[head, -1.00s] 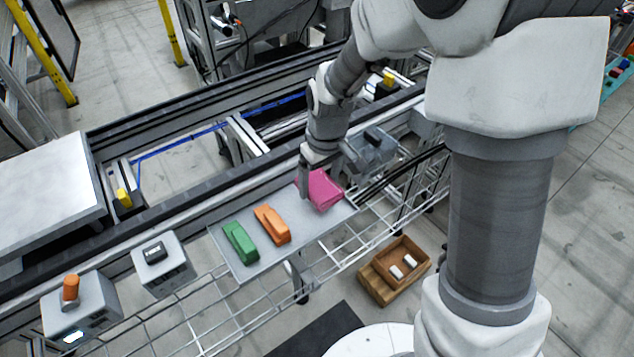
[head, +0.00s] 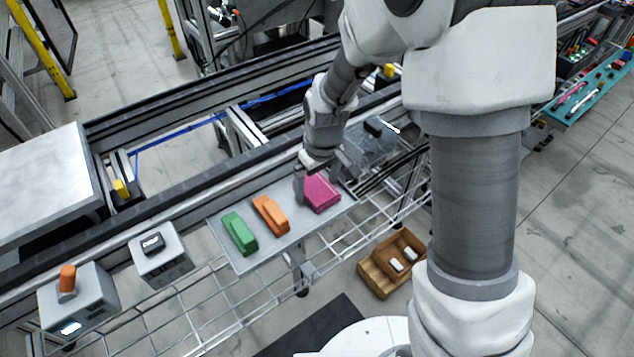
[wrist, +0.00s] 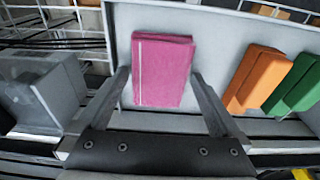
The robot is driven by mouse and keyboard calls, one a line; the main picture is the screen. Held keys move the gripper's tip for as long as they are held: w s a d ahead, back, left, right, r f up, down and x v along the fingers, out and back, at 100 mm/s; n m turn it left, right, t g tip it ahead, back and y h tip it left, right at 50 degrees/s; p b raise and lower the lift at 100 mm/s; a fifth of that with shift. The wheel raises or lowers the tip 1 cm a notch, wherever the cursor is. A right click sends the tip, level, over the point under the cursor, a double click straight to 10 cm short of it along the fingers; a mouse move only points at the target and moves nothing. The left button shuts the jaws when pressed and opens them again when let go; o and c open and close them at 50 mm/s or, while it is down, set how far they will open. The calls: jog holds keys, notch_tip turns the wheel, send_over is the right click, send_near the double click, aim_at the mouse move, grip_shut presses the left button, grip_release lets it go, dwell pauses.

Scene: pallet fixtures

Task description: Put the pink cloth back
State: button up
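The pink cloth (head: 321,194) is folded into a flat block and lies at the right end of the grey tray (head: 243,265), beside the orange cloth (head: 270,215). My gripper (head: 322,180) is at the back edge of the pink cloth. In the wrist view, the pink cloth (wrist: 163,70) lies between the two spread fingers of my gripper (wrist: 160,76), with tray surface showing between the cloth and each finger. The gripper is open and holds nothing.
A green cloth (head: 239,233) lies on the tray left of the orange one. Grey boxes stand to the left (head: 162,262) and behind the gripper (head: 372,150). The tray sits over a wire rack (head: 215,312). A wooden box (head: 378,280) with white items is below at right.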

aim_at(320, 191)
notch_tip(320, 191, up, 11)
jog(key=s+p, duration=0.1)
jog(key=p, duration=0.1)
jog(key=s+d+r+m+t, duration=0.2)
jog(key=s+d+r+m, duration=0.1)
jog(key=s+d+r, duration=0.3)
jog(key=s+d+r+m+t, duration=0.2)
jog(key=s+d+r, duration=0.4)
jog(key=s, duration=0.5)
notch_tip(320, 191, up, 3)
jog(key=shift+s+d+f+m+h, duration=0.15)
jog(key=shift+s+m+h, duration=0.2)
jog(key=shift+m, duration=0.55)
jog(key=shift+w, duration=0.1)
